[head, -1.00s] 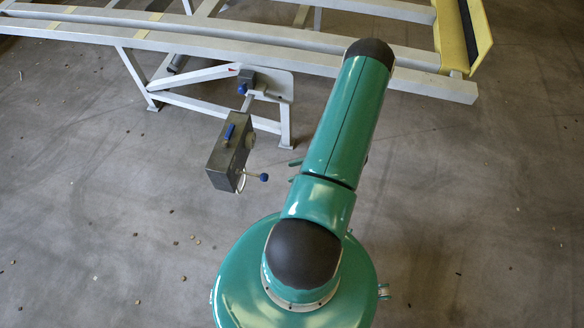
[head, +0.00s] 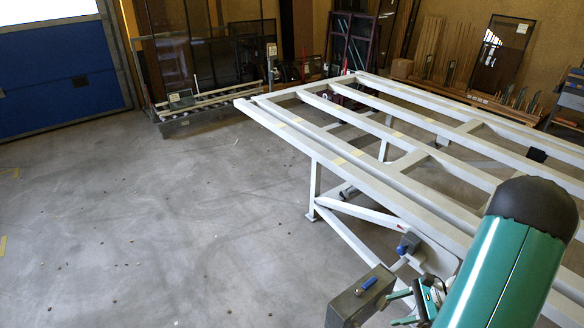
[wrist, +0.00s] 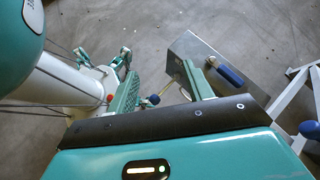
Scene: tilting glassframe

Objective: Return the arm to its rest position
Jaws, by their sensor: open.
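In the wrist view my gripper (wrist: 160,82) is open, with its two green jaws apart. A thin lever with a blue ball knob (wrist: 153,99) shows in the gap between them; I cannot tell whether either jaw touches it. The grey control box (wrist: 222,58) with a blue handle (wrist: 231,75) lies just beyond the right jaw. In the head view my green arm fills the lower right, and the gripper (head: 418,296) shows partly beside the box (head: 352,300). The arm hides much of the area behind it.
The pale tilting frame (head: 330,150) stands right beside the arm and box, with a leg (head: 314,190) on the floor. Open grey floor (head: 170,220) lies to the left. A blue door (head: 60,70), a low rack (head: 205,103) and leaning glass panels (head: 500,55) are farther back.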

